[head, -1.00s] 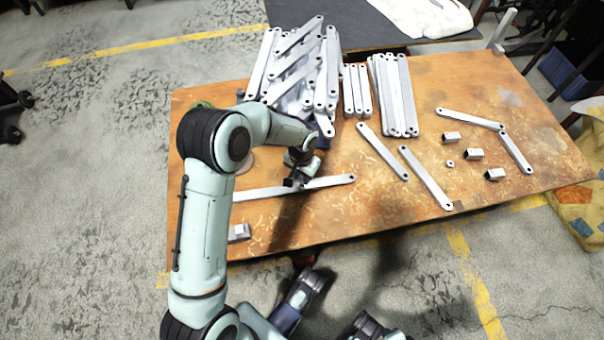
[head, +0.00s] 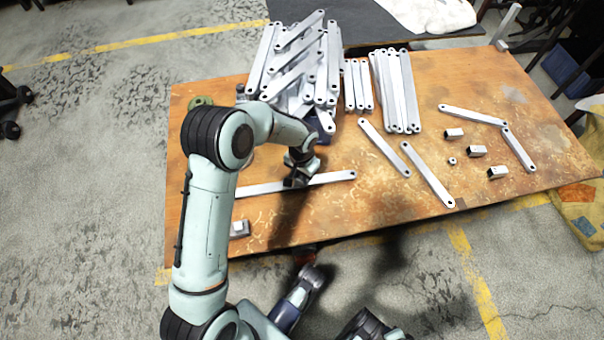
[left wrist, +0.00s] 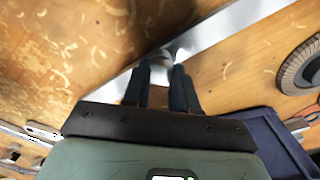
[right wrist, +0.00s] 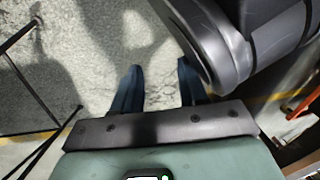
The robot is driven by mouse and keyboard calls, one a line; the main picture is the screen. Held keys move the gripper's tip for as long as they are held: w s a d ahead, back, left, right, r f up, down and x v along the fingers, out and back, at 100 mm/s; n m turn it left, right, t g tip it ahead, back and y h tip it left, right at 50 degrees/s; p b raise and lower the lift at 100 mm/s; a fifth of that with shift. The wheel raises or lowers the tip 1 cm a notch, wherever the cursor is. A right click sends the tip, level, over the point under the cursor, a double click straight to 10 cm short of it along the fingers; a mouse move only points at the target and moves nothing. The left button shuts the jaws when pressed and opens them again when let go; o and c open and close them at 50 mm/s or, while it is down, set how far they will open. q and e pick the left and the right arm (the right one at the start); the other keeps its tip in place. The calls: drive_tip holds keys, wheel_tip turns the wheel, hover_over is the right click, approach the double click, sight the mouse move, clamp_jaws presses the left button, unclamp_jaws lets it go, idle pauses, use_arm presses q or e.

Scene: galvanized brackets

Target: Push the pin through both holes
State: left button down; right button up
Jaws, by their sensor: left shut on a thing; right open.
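Two flat grey brackets seem to lie end to end in one line on the table, a left one (head: 258,189) and a right one (head: 335,177). Their meeting point is hidden in the head view by my left gripper (head: 296,182). In the left wrist view, my left gripper (left wrist: 163,68) has its fingertips close together at the bracket line, around a small shiny piece that looks like the pin (left wrist: 167,52). The holes are hidden there, and I cannot tell how deep the pin sits. My right gripper (right wrist: 157,72) is open and empty, over the floor.
A big pile of brackets (head: 300,55) stands behind my left gripper, with stacked brackets (head: 395,90) to its right. Loose brackets (head: 428,175), several small blocks (head: 477,151) and a small ring (head: 452,161) lie right. A block (head: 239,229) sits near the front edge.

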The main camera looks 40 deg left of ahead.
idle(0.3)
use_arm(q)
drive_tip(key=c, duration=0.8)
unclamp_jaws()
use_arm(e)
drive_tip(key=shift+s, duration=0.1)
use_arm(q)
wheel_tip(320, 180, up, 13)
drive_tip(key=p, duration=0.4)
drive_tip(key=shift+r, duration=0.15)
use_arm(e)
wheel_tip(320, 180, up, 6)
drive_tip(key=w+t, duration=0.1)
drive_tip(key=w, duration=0.1)
drive_tip(key=shift+w+a+f, duration=0.2)
drive_tip(key=shift+w+a, duration=0.15)
drive_tip(key=shift+a, duration=0.1)
